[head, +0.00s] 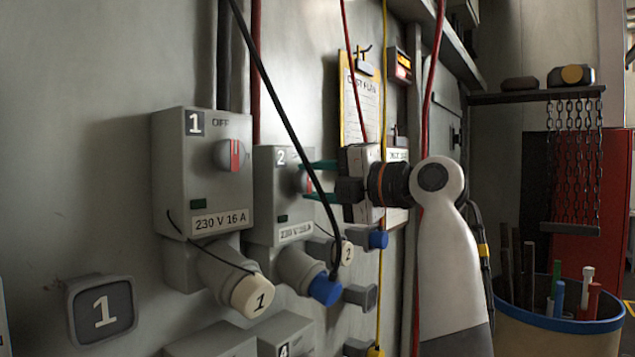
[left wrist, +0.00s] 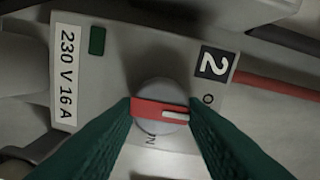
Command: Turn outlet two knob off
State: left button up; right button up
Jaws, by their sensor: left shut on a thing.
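The outlet two box (head: 283,213) is grey, fixed to the wall, with a "2" plate and a "230 V 16 A" label. My left gripper (head: 308,181) reaches it from the right, its teal fingers at the knob. In the left wrist view the round grey knob (left wrist: 160,92) has a red bar with a white mark. My left gripper (left wrist: 161,108) is shut on this bar, one finger at each end. The bar's white-marked end points toward the box edge with the "2" and a letter "O"; the rest of that word is hidden. An "N" shows below the knob.
Outlet one (head: 180,170) stands to the left, its red knob bar upright. A black cable (head: 275,80) hangs across in front of outlet two. A blue plug (head: 325,290) and a tag marked 2 (head: 347,253) are below. A bin (head: 560,340) stands at right.

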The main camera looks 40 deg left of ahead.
pick_arm(q)
jog(key=shift+f, duration=0.1)
jog(key=o, duration=1)
jog(key=shift+d, duration=0.15)
jog(key=shift+w+d, duration=0.1)
jog(key=shift+d, duration=0.2)
jog(key=d+b, duration=0.1)
jog(key=d, duration=0.2)
jog(key=d+b, duration=0.1)
jog(key=d, duration=0.3)
jog(key=w+d+b, duration=0.1)
jog(key=d+b, duration=0.1)
jog(key=d, duration=0.2)
jog(key=shift+d, duration=0.1)
jog(key=shift+w, duration=0.1)
